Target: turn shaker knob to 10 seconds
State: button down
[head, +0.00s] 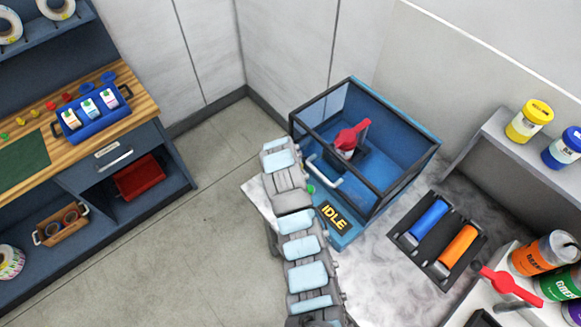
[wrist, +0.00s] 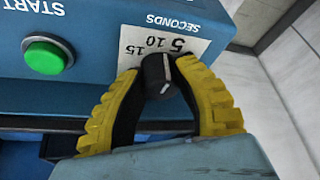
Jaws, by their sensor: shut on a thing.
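In the wrist view the black shaker knob (wrist: 157,74) stands on the blue front panel of the machine, beside a white dial label (wrist: 187,38) marked 5, 10, 15 and SECONDS. The yellow padded fingers of my gripper (wrist: 159,72) are shut on the knob from both sides. White marks show on the knob, but which number it points to is hard to tell.
A green START button (wrist: 45,56) sits left of the knob in the wrist view. In the head view a red-handled clamp (head: 352,134) stands inside the box. A black tray (head: 438,243) with blue and orange rollers lies to the right.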

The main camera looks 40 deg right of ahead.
jog(key=shift+f+n+t+y, duration=0.1)
jog(key=shift+n+t+y, duration=0.25)
jog(key=shift+n, duration=1.25)
jog(key=c, duration=0.7)
grip_release()
jog(key=shift+c, duration=0.2)
jog(key=shift+t+v, duration=0.25)
jog(key=shift+v, duration=3.75)
jog(key=shift+a, duration=0.1)
